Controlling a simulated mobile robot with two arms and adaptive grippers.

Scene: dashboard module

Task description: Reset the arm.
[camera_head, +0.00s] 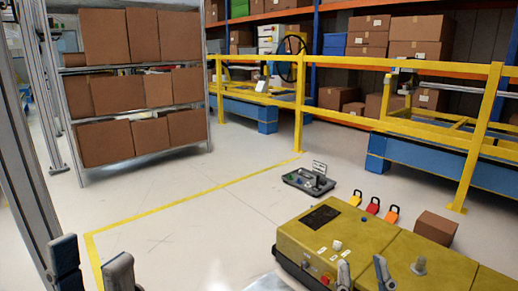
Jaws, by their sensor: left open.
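My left gripper (91,267) is at the bottom left of the head view, over the pale floor, with its two dark fingers apart and nothing between them. My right gripper (363,273) is at the bottom, in front of the yellow dashboard module (385,238). Its two fingers stand apart with nothing visible between them; I cannot tell whether they touch the module. The module has a dark screen (320,217), small switches with white labels and a grey knob (419,266). Both arms are mostly cut off by the lower edge.
A dark device (308,181) lies on the floor behind the module. Several coloured padlocks, one red (373,206), and a brown box (435,228) stand beyond the module. A shelf of cartons (139,136) is at left, a yellow railing (345,64) behind. The middle floor is clear.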

